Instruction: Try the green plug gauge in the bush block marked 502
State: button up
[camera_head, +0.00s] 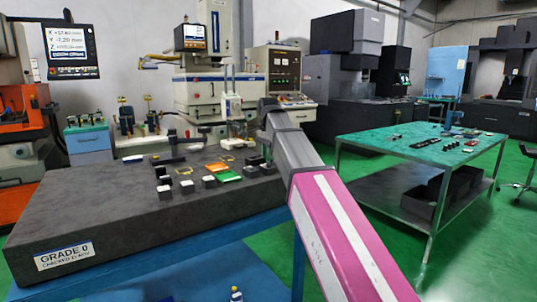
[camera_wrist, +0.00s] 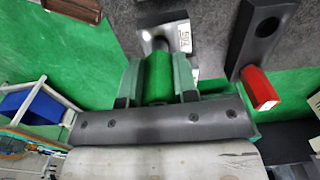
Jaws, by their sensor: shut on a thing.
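In the wrist view my gripper (camera_wrist: 158,84) is shut on the green plug gauge (camera_wrist: 158,76), with one finger on each side of its green handle. The bush block marked 502 (camera_wrist: 178,22) is grey with a white label and lies straight ahead of the gauge. The gauge's far end meets or overlaps the block's near face in this view. I cannot tell whether it is inside the bore. In the head view my arm reaches over the far right of the dark surface plate (camera_head: 110,205), and the gauge cannot be made out there.
A dark block with a round hole (camera_wrist: 263,28) and a red-ended piece (camera_wrist: 260,88) lie close to the right in the wrist view. Several small blocks and an orange and green pad (camera_head: 222,172) crowd the plate's far right. The plate's near left is bare. A green-topped table (camera_head: 420,143) stands at right.

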jog(key=shift+f, duration=1.1)
dwell(1.3)
jog(key=shift+r, duration=0.2)
dwell(1.0)
jog(key=shift+r, duration=2.3)
